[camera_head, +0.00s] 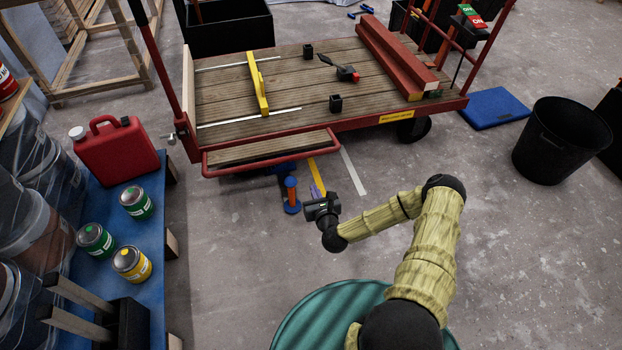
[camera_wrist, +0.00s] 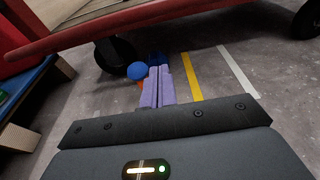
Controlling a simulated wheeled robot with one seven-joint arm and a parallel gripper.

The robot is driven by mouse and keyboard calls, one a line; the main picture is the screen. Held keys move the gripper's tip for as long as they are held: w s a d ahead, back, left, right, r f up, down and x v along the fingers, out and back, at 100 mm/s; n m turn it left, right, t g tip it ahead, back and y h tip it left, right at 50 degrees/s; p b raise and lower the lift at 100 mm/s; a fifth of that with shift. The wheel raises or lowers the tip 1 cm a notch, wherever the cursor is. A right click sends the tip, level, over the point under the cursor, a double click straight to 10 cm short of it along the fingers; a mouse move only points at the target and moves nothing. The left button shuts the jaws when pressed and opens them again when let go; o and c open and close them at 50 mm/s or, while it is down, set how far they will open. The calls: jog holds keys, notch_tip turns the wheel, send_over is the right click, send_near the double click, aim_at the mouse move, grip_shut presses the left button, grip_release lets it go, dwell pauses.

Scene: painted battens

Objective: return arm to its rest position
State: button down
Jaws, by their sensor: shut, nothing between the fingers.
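My gripper (camera_head: 316,191) is in front of the cart, over the concrete floor. Its two purple fingers (camera_wrist: 158,70) are pressed together in the wrist view, with nothing between them. My arm, in a yellowish sleeve, reaches from the bottom right of the head view to the gripper. The wooden-decked cart (camera_head: 225,98) stands beyond the gripper, apart from it. Its red front rail (camera_wrist: 130,20) crosses the top of the wrist view.
Red-brown battens (camera_head: 392,58) and a yellow bar (camera_head: 258,84) lie on the cart. A blue bench (camera_head: 88,200) at left holds paint tins and a red canister (camera_head: 118,150). A black bin (camera_head: 560,142) stands right. Floor between bench and arm is clear.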

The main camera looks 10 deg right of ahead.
jog(key=shift+v, duration=0.8)
jog(key=shift+w, duration=0.1)
